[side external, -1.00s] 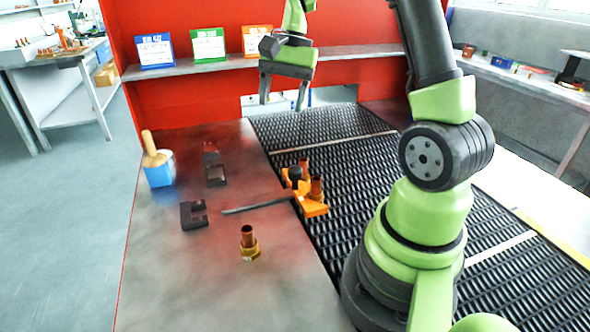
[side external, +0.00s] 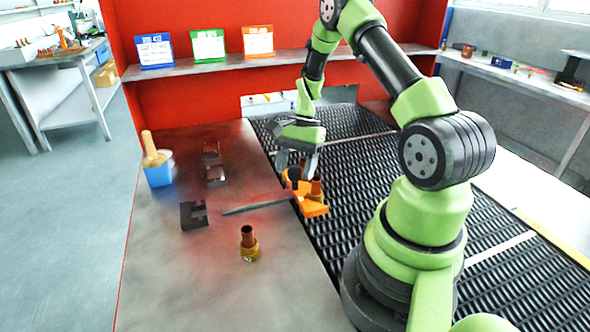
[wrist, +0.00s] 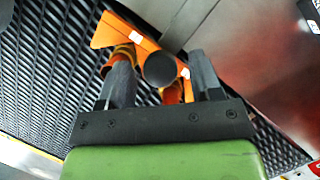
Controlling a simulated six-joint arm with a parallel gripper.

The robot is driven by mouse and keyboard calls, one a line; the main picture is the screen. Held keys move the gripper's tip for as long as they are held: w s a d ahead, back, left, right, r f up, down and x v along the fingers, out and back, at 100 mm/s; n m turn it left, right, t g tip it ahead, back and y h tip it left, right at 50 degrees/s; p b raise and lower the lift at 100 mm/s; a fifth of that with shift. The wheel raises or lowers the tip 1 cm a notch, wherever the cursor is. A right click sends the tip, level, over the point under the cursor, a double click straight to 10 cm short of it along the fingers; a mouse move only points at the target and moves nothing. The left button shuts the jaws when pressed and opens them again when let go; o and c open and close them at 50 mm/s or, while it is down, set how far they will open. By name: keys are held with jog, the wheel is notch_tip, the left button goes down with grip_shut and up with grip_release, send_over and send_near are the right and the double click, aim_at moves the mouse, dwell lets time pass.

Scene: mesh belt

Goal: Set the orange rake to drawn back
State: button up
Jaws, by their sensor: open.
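The orange rake (side external: 312,209) lies at the left edge of the mesh belt, with a black knob (side external: 295,174) on top. Its dark rod (side external: 250,206) reaches left over the metal table. Copper fittings (side external: 316,188) stand at the rake, partly hidden by it and my gripper. My gripper (side external: 296,170) is open, pointing down at the rake's far end, close to the knob. In the wrist view the round end of the knob (wrist: 159,70) shows between my two fingers (wrist: 162,84), with the orange rake body (wrist: 112,32) beyond. Contact with the knob cannot be told.
A brass-and-copper fitting (side external: 249,246) stands on the metal table (side external: 185,285). A blue box (side external: 159,174) with a wooden-handled thing stands at the table's left edge. The mesh belt (side external: 350,160) is clear right of the rake.

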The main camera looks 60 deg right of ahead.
jog(key=shift+a+f, duration=0.2)
jog(key=shift+f, duration=0.25)
jog(key=shift+c, duration=0.4)
grip_shut()
jog(key=w+a, duration=1.4)
jog(key=shift+o, duration=0.4)
grip_release()
jog(key=shift+s+d, duration=0.1)
jog(key=v, duration=1)
